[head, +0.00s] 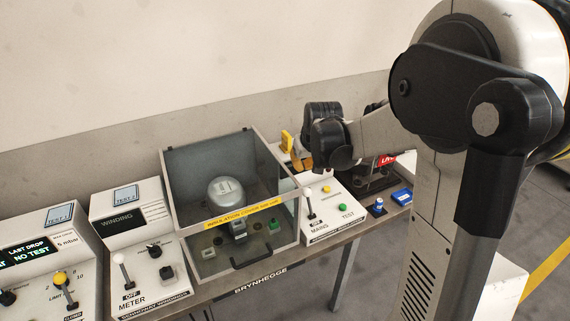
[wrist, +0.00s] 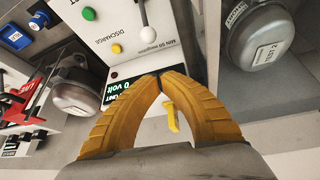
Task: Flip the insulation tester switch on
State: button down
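The insulation tester (head: 325,222) is a white sloped box right of the clear enclosure, labelled MAINS and TEST. Its switch (head: 308,193) is a lever with a white ball knob, standing above a small OFF label. In the wrist view the switch knob (wrist: 147,34) shows at the top, just beyond my fingertips and apart from them. My gripper (wrist: 158,76) has its yellow fingers meeting at the tips, with nothing held between them. In the head view my gripper (head: 301,158) is behind and above the tester, partly hidden by the wrist.
A yellow button (wrist: 117,48), a green button (wrist: 89,14) and a display reading 0 volt (wrist: 119,92) share the tester's panel. A clear enclosure (head: 170,180) holds a compressor on the left.

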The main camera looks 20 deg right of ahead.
aim_at(309, 203)
jog(key=w+d+f, duration=0.2)
jog(key=shift+d+f, duration=0.15)
jog(key=shift+f, duration=0.2)
jog(key=b+x, duration=0.3)
jog(key=x, duration=0.7)
jog(key=shift+f, duration=0.1)
jog(key=s, duration=0.2)
jog(key=s+r+b, duration=0.1)
jog(key=shift+s+a, duration=0.3)
jog(key=shift+s, duration=0.2)
jog(key=shift+s+r, duration=0.1)
